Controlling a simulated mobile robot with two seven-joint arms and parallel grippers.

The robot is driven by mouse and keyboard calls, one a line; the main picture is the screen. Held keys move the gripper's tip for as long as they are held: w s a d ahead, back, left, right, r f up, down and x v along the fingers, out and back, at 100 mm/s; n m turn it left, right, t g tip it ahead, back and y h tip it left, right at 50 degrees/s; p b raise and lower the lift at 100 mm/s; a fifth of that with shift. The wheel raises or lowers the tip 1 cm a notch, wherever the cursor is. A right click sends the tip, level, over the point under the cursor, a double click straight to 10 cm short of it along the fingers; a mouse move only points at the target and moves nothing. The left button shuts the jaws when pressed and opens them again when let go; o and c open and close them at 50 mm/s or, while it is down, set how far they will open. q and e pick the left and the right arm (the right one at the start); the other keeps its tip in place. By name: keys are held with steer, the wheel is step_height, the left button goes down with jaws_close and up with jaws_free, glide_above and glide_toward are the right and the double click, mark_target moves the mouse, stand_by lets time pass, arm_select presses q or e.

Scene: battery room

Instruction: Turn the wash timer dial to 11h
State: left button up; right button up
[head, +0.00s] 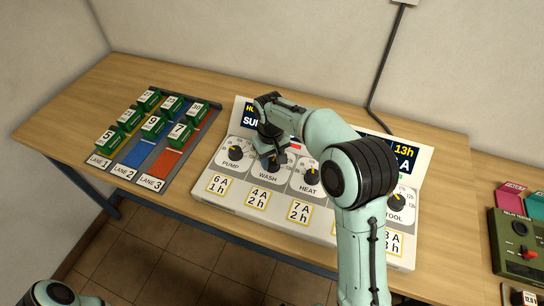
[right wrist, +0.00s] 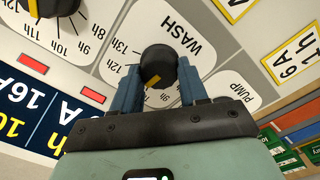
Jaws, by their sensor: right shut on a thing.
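The wash timer dial (right wrist: 158,62) is a black round knob with a yellow pointer mark, above the word WASH on a white panel (head: 226,195). My right gripper (right wrist: 157,70) is shut on this dial, with one blue finger on each side. In the right wrist view the yellow mark faces down and slightly left, towards the gripper's palm. In the head view my right gripper (head: 272,158) covers most of the dial. My left gripper is out of view.
The pump dial (head: 235,153) is left of the wash dial and the heat dial (head: 311,176) right of it. My right arm hides part of the panel. A lane tray (head: 187,158) with green blocks lies left. A green device (head: 520,245) stands far right.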

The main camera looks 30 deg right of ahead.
mark_target(271, 161)
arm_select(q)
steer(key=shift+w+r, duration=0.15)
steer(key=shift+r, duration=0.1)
arm_select(e)
steer(key=shift+m, duration=0.7)
steer(key=o, duration=1.1)
steer(key=shift+c, duration=0.2)
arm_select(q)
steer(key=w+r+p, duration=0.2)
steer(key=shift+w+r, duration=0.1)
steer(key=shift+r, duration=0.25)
arm_select(e)
step_height(271, 161, up, 14)
steer(key=shift+a+f, duration=0.15)
steer(key=shift+f, duration=0.1)
steer(key=shift+f, duration=0.1)
